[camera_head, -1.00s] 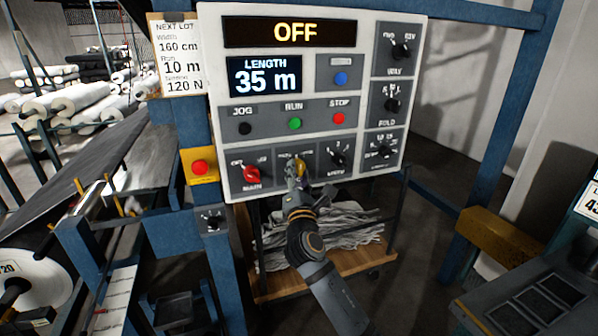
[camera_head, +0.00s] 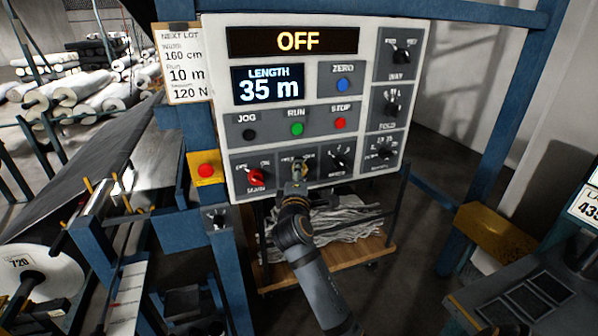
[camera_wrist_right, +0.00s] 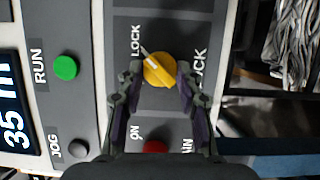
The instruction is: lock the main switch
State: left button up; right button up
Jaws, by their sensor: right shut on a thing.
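The red main switch (camera_head: 256,177) is at the lower left of the control panel (camera_head: 232,108), turned towards OFF. It also shows partly in the right wrist view (camera_wrist_right: 155,147), behind my gripper. The yellow lock knob (camera_wrist_right: 159,70) is right beside it. Its light mark points up-left in that view, towards the printed word LOCK. My right gripper (camera_wrist_right: 160,88) has its fingers on either side of this knob and is shut on it. In the head view, my right gripper (camera_head: 298,172) covers most of the knob. My left gripper is in neither view.
The panel display reads OFF, and the length screen (camera_head: 268,84) reads 35 m. JOG, RUN and STOP buttons sit above the lower knobs. More black knobs are to the right. A red button on a yellow box (camera_head: 206,170) is left of the panel.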

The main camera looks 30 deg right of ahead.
jog(key=shift+m, duration=0.3)
dwell(0.4)
jog(key=o, duration=1.2)
jog(key=shift+r, duration=0.1)
